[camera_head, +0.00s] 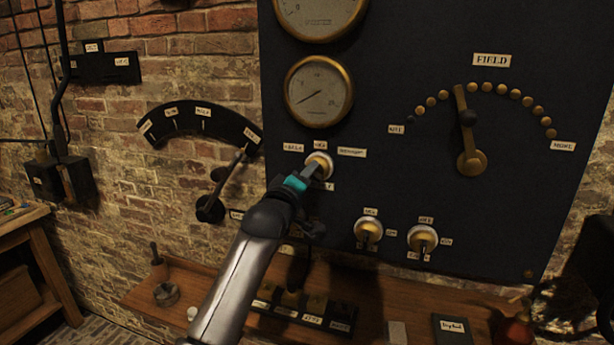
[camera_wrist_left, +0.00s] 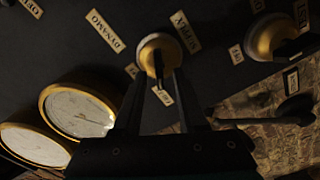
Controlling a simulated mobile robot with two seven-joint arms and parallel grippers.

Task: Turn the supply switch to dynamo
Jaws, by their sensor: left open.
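The supply switch (camera_head: 321,162) is a round brass knob on the dark panel, below the lower gauge. It also shows in the left wrist view (camera_wrist_left: 152,46), with a DYNAMO label (camera_wrist_left: 105,30) and a SUPPLY label (camera_wrist_left: 185,32) around it. Its dark lever points down in that view, toward a small label (camera_wrist_left: 165,97), not toward DYNAMO. My left gripper (camera_head: 311,172) is at the knob, its tips covering part of it. In the wrist view its open fingers lie either side of the lever; I cannot tell whether they touch it. My right gripper is not in view.
Two more brass knobs (camera_head: 368,231) (camera_head: 423,238) sit lower right. The FIELD lever (camera_head: 467,125) is farther right. A curved lever dial (camera_head: 200,120) is on the brick wall at left. A wooden shelf (camera_head: 215,275) with small items runs below the panel.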

